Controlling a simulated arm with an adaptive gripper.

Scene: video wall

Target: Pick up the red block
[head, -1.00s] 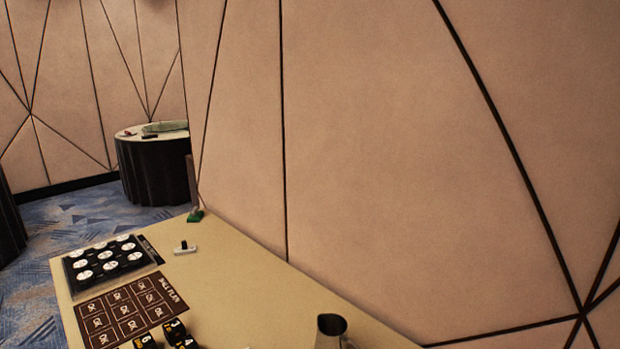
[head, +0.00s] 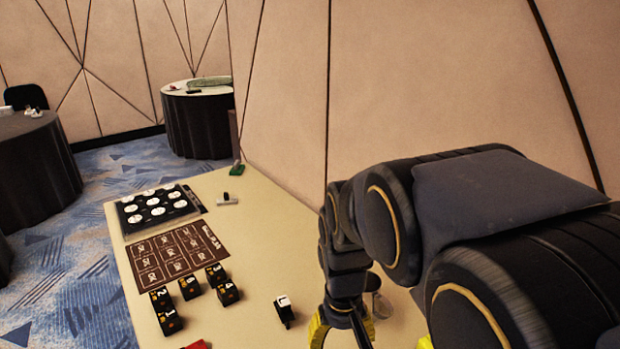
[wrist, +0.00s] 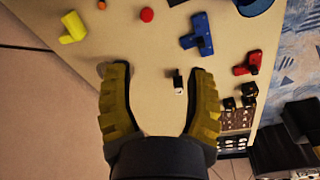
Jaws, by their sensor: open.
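A red block (wrist: 247,62), roughly T-shaped, lies on the beige table at the right of the wrist view. In the head view only a small red piece (head: 197,345) shows at the bottom edge. My gripper (wrist: 158,74) is open with nothing between its yellow fingers. In the wrist view the red block lies outside the fingers, beyond the right one and apart from it. In the head view my gripper (head: 342,328) is over the table's right part, partly cut off below.
A blue block (wrist: 199,33), a yellow block (wrist: 74,28) and a red ball (wrist: 146,15) lie around. A small black-and-white piece (head: 284,311), black numbered cubes (head: 190,287), a brown board (head: 165,256) and a black tray (head: 155,209) share the table. The wall borders its right side.

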